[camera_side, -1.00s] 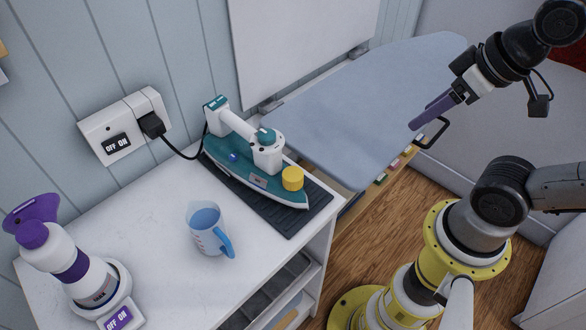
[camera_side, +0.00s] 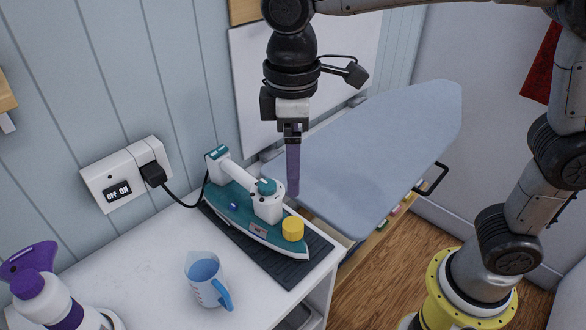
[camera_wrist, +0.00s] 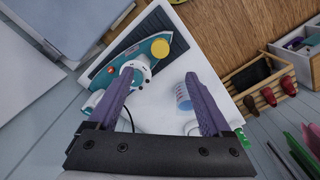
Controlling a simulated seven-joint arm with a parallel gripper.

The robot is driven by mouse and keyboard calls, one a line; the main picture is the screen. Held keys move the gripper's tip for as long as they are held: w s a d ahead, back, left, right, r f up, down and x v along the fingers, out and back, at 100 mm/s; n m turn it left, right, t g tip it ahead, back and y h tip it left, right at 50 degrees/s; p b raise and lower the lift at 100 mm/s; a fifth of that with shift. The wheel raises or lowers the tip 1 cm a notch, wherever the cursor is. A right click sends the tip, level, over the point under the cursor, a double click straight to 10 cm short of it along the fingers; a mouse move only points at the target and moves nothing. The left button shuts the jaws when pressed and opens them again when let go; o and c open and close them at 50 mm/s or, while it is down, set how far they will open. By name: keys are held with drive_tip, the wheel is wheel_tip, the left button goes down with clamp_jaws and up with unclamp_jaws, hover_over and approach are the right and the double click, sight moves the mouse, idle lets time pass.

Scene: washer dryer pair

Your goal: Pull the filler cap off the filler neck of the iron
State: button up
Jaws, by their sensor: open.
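The iron (camera_side: 236,207) is teal and white and lies on a dark ribbed mat (camera_side: 310,255) on the white counter. Its yellow filler cap (camera_side: 293,229) sits near the tip of the iron, on the neck, which is hidden beneath it. In the wrist view the yellow cap (camera_wrist: 160,48) is beyond the fingertips, above the left finger, and the iron (camera_wrist: 130,68) is partly hidden by that finger. My gripper (camera_side: 293,190) points down with purple fingers, above and behind the cap in the side view, apart from it. In the wrist view my gripper (camera_wrist: 158,80) is open and empty.
A measuring cup (camera_side: 207,279) of blue liquid stands in front of the iron. A black cord runs from the iron to a wall socket (camera_side: 127,175). A purple and white bottle (camera_side: 48,299) is at left. The ironing board (camera_side: 390,140) lies behind at right.

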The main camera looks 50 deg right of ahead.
sight(293, 224)
wheel_tip(293, 224, down, 14)
drive_tip(key=shift+r, duration=0.2)
idle(0.4)
clamp_jaws()
idle(0.6)
